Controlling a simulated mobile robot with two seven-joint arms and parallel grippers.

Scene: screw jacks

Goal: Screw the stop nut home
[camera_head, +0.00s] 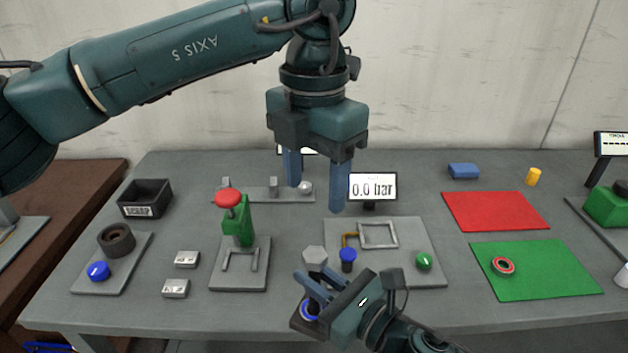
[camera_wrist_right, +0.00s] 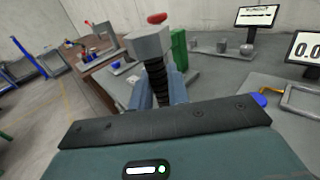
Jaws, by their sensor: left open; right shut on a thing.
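My right gripper (camera_head: 314,292) is shut on a screw with a grey hexagonal head (camera_head: 314,257). In the right wrist view its black threaded shaft (camera_wrist_right: 158,82) stands up between the fingers, and the hexagonal head (camera_wrist_right: 149,44) is on top. A blue ring (camera_head: 308,311) shows low beside the gripper; I cannot tell what it belongs to. My left gripper (camera_head: 313,196) is open and empty, pointing down over the back of the table. A red ring (camera_head: 503,266) lies on the green mat (camera_head: 550,281). I cannot tell for certain which piece is the stop nut.
A green jack body with red top (camera_head: 237,222) stands on a grey plate at left centre. A display (camera_head: 373,187) reads 0.0 bar. A black scrap bin (camera_head: 146,198) stands at left.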

